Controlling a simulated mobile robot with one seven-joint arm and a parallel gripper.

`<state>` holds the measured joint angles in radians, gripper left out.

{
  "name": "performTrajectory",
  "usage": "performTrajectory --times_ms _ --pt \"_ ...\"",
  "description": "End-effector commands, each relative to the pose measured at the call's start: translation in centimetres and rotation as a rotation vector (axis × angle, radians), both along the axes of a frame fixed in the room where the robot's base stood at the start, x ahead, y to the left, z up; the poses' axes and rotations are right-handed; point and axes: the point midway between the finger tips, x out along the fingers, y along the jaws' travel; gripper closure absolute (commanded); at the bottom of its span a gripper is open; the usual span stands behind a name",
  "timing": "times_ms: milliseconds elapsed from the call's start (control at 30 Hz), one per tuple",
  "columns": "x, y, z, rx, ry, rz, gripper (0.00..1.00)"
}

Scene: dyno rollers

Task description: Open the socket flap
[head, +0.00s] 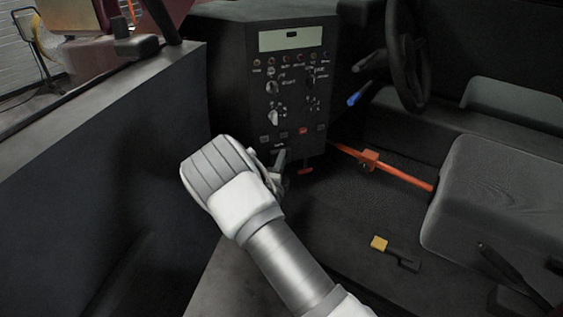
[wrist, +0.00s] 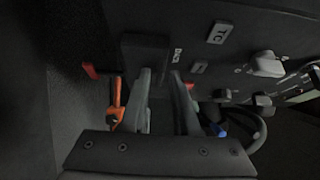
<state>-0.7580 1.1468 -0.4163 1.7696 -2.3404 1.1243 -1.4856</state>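A dark console panel (head: 290,95) with knobs and a pale display stands ahead in the head view. In the wrist view, a dark raised block (wrist: 145,48) beside a small white label looks like the socket flap; it appears closed, but its edges are hard to make out. In the head view my gripper mostly hides that area. My gripper (head: 280,160) is at the panel's lower edge. In the wrist view its two grey fingers (wrist: 163,78) are apart with nothing visible between them. The fingertips are close to the block; contact cannot be told.
A red handle (head: 305,170) sits below the panel, and an orange bar (head: 400,172) runs right toward the seat (head: 500,195). A steering wheel (head: 405,55) is at upper right. A dark side wall (head: 100,190) stands left of my arm.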

Motion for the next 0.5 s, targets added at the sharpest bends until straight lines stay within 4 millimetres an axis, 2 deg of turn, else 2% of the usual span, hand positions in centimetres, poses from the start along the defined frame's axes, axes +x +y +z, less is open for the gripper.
performTrajectory --times_ms 33,133,500 --pt "-0.02 0.00 -0.01 0.000 0.000 0.000 0.82" --pt "-0.03 0.01 -0.02 0.000 0.000 0.000 1.00" --pt "-0.05 0.02 -0.02 0.000 -0.003 0.000 1.00"
